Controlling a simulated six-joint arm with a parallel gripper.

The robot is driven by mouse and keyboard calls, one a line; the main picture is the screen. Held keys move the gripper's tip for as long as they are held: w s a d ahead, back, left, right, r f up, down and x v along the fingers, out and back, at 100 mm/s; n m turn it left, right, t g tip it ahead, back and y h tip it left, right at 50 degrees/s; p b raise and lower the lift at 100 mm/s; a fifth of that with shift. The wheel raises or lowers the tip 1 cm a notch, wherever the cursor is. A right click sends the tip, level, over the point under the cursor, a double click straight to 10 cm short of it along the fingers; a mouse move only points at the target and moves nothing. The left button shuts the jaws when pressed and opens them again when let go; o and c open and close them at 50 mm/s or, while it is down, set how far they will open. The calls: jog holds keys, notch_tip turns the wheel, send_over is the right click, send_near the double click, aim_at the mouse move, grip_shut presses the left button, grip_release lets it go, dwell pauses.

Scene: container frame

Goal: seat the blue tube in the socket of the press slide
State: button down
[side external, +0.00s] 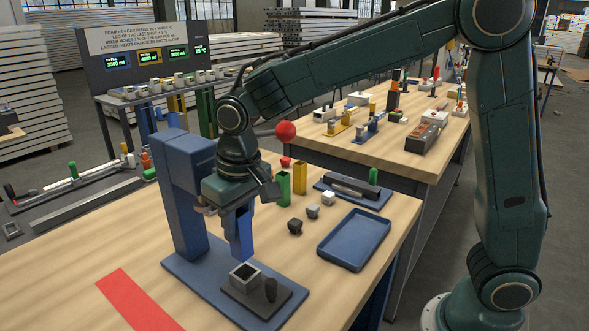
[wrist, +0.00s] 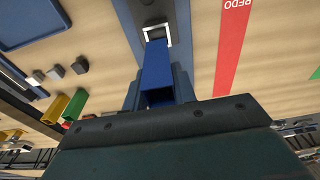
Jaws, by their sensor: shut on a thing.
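The blue tube (side external: 243,237) hangs roughly upright below my gripper (side external: 236,208), which is shut on its upper part. The grey square socket (side external: 245,275) sits on the dark press slide (side external: 262,300), beside a black knob (side external: 271,289). The tube's lower end is just above the socket's opening in the side view; I cannot tell whether it touches the rim. In the wrist view the tube (wrist: 157,72) points at the pale socket rim (wrist: 157,30), and its far end looks close to that rim. The inside of the socket is mostly hidden there.
The blue press column (side external: 184,200) stands close behind my gripper. Green (side external: 284,188) and yellow (side external: 300,177) tubes, small blocks (side external: 312,211) and an empty blue tray (side external: 354,239) lie to the right. A red strip (side external: 138,301) marks the table at front left.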

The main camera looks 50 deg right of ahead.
aim_at(242, 254)
jog(key=shift+f, duration=1.55)
jog(key=shift+f, duration=2.2)
dwell(0.9)
jog(key=c, duration=1.1)
grip_release()
jog(key=shift+o, duration=0.2)
jog(key=shift+r, duration=0.1)
notch_tip(242, 254, up, 14)
jog(key=s, duration=0.1)
jog(key=shift+s+f, duration=0.2)
jog(key=shift+s, duration=0.15)
jog(key=shift+s, duration=0.1)
